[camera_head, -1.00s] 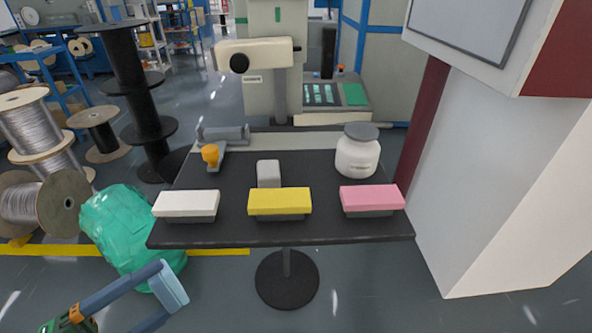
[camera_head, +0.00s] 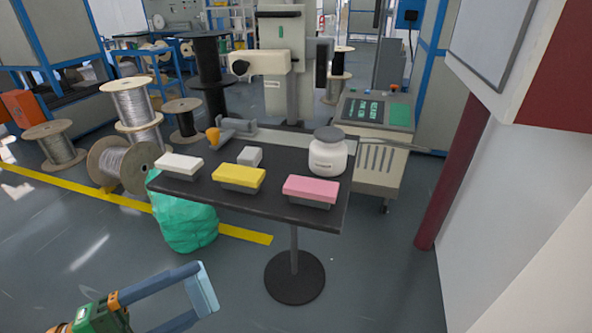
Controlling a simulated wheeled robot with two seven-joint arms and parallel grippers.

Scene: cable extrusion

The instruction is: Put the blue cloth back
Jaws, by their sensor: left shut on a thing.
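My left gripper (camera_head: 196,296) is at the bottom left of the head view, in front of the table and low in the picture. Its two blue-grey fingers are shut on a light blue block (camera_head: 205,286), the blue cloth, held across the fingertips above the floor. The dark table (camera_head: 262,206) bears a white block (camera_head: 180,163), a yellow block (camera_head: 240,177) and a pink block (camera_head: 311,187) in a row near its front edge, the yellow and pink ones on dark bases. The held cloth is apart from the table. My right gripper is not in view.
A white jar (camera_head: 328,155), a small grey-white block (camera_head: 250,156) and an orange-knobbed tool (camera_head: 213,136) stand on the table. A green bag (camera_head: 188,226) and cable reels (camera_head: 122,162) lie left. A dark red post (camera_head: 450,175) stands right. Floor before the table is open.

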